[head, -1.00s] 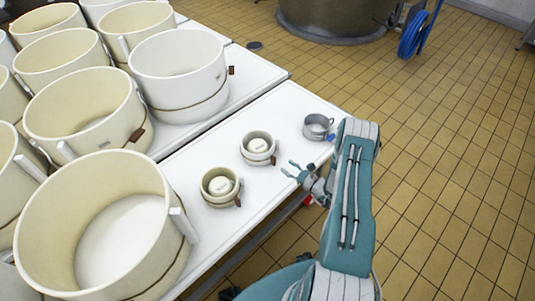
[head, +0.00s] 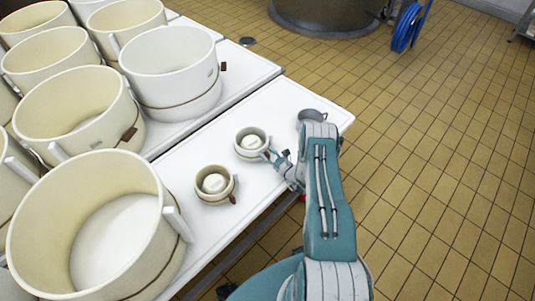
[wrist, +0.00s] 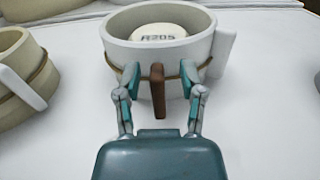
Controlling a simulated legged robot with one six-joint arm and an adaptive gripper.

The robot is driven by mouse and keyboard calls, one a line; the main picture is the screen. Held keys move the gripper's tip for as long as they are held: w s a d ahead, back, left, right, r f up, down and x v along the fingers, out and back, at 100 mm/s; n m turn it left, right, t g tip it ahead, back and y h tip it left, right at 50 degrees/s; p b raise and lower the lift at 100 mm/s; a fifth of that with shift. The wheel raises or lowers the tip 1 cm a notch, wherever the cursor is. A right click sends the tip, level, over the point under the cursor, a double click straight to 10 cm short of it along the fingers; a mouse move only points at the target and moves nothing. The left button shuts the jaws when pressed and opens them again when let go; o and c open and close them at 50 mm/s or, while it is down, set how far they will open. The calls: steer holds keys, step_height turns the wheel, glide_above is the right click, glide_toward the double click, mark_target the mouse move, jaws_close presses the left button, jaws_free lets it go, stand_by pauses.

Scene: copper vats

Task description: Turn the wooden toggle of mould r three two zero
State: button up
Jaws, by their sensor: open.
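Two small cream moulds stand on the white table, a farther one (head: 246,151) and a nearer one (head: 205,196). In the wrist view the farther mould (wrist: 205,49) has a white disc inside marked what looks like R205. Its brown wooden toggle (wrist: 158,92) hangs upright at the front from a cord around the wall. My gripper (wrist: 161,78) is open, its fingertips on either side of this toggle, close to the wall; contact is unclear. The nearer mould shows partly at the left (wrist: 12,62); its label is not readable. In the head view my gripper (head: 268,156) is beside the farther mould.
A metal jug (head: 312,115) stands at the table's far end, partly behind my arm. Large cream moulds (head: 160,105) crowd the left. The white table (head: 180,165) is bare between the small moulds. Tiled floor (head: 430,150) lies to the right.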

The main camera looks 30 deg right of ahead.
mark_target(259, 157)
steer(key=shift+w+a, duration=0.15)
jaws_close()
steer(key=shift+n, duration=0.3)
steer(key=n, duration=0.4)
steer(key=shift+a+f, duration=0.1)
steer(key=shift+a, duration=0.3)
steer(key=n, duration=0.4)
steer(key=shift+s+a+f+n, duration=0.25)
steer(key=shift+a+n, duration=0.1)
steer(key=shift+n, duration=0.05)
steer(key=n, duration=0.4)
steer(key=shift+s+a+f+n, duration=0.1)
steer(key=shift+a+f+n, duration=0.2)
steer(key=shift+f, duration=0.1)
steer(key=shift+f+n, duration=0.25)
steer(key=shift+n, duration=0.75)
steer(key=shift+f+n, duration=0.2)
steer(key=shift+n, duration=0.8)
steer(key=shift+s, duration=0.1)
